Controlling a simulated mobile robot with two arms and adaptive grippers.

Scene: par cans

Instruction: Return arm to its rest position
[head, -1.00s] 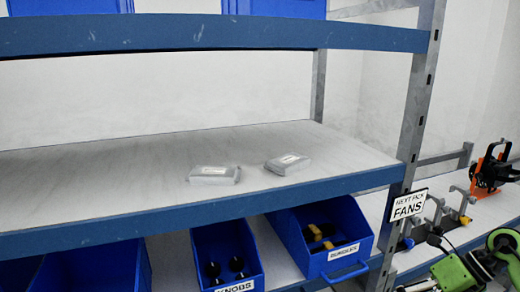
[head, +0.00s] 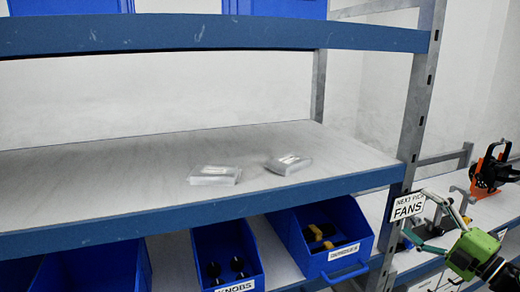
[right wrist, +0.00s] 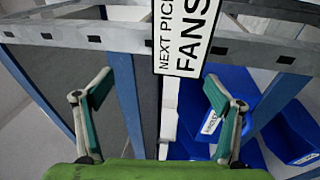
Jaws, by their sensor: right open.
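My right gripper (head: 416,213), with a green body and thin grey-and-teal fingers, is at the lower right of the head view, by the shelf's right upright. In the right wrist view its fingers (right wrist: 157,80) are spread apart with nothing between them. Two clear-wrapped packs, a left one (head: 214,175) and a right one (head: 288,164), lie on the middle shelf (head: 100,170), well left of the gripper. My left gripper is not in view.
A "NEXT PICK FANS" sign (head: 408,206) hangs on the metal upright (head: 417,100), close to the right gripper. Blue bins of knobs (head: 228,258) and another part (head: 322,240) stand below the shelf. An orange-and-black device (head: 490,170) is at the far right.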

